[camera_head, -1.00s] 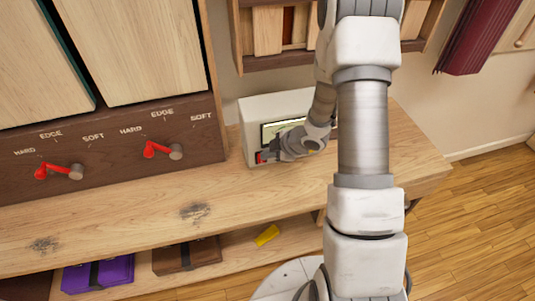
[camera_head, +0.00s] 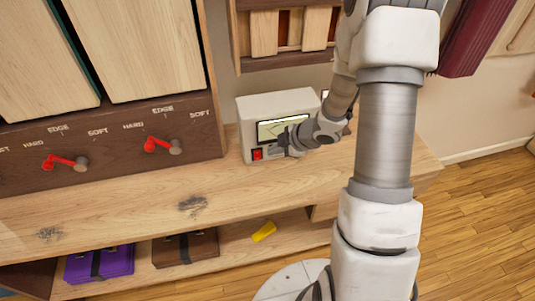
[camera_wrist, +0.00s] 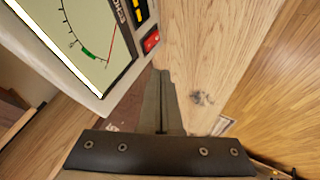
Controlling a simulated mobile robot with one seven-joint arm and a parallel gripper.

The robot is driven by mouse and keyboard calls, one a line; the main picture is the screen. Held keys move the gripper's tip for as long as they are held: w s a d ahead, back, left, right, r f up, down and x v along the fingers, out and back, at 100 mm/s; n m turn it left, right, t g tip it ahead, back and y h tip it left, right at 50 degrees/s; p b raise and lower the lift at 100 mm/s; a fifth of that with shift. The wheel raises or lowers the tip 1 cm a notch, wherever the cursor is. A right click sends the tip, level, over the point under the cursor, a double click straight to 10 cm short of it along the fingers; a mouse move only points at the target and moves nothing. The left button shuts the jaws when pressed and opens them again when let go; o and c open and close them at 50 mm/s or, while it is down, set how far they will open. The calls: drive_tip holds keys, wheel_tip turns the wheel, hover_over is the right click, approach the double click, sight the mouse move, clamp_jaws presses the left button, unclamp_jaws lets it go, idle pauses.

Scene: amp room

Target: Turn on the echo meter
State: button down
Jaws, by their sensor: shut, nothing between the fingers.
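The echo meter (camera_head: 250,112) is a pale box on the wooden bench, with a dial display (camera_head: 270,130) on its front. A small red switch (camera_head: 257,154) sits low on the front, left of my gripper. In the wrist view, the echo meter (camera_wrist: 94,103) fills the upper left, with a red needle and a green band on its dial. The red switch (camera_wrist: 151,41) shows bright there, just beyond the fingertips. My gripper (camera_head: 280,144) is shut and empty in front of the meter, apart from the switch; its fingers (camera_wrist: 162,74) are together in the wrist view.
A dark panel with two red levers (camera_head: 66,162) (camera_head: 163,146) stands left of the meter. The bench top (camera_head: 120,205) in front is clear. A purple case (camera_head: 98,264), a brown case (camera_head: 185,248) and a yellow block (camera_head: 264,232) lie on the shelf below.

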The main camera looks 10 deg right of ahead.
drive_tip(key=shift+w+r+p+v, duration=0.1)
drive_tip(key=shift+w+p+v, duration=0.15)
drive_tip(key=shift+v, duration=0.7)
drive_tip(key=shift+w+r+p+v, duration=0.1)
drive_tip(key=shift+r+p+v, duration=0.1)
drive_tip(key=shift+v, duration=0.75)
drive_tip(key=shift+f, duration=0.1)
drive_tip(key=s+d+r+m+t+h, duration=0.1)
drive_tip(key=d+r+m+h, duration=0.3)
drive_tip(key=r, duration=0.6)
drive_tip(key=s+d+r+m+t+h, duration=0.15)
drive_tip(key=r+m+h, duration=0.3)
drive_tip(key=r, duration=0.45)
drive_tip(key=s+a+r+m+g+y, duration=0.1)
drive_tip(key=s+a+r+m, duration=0.1)
drive_tip(key=s, duration=0.4)
drive_tip(key=s+a+r+m+g+y, duration=0.1)
drive_tip(key=s+a+r+m, duration=0.1)
drive_tip(key=s, duration=0.5)
drive_tip(key=s+a+r+m+g+y, duration=0.1)
drive_tip(key=s+a+r+m, duration=0.1)
drive_tip(key=s+a+m, duration=0.2)
drive_tip(key=shift+s+a+r, duration=0.3)
drive_tip(key=shift+s+a, duration=0.1)
drive_tip(key=shift+s, duration=0.85)
drive_tip(key=shift+d+y, duration=0.2)
drive_tip(key=shift+y, duration=0.05)
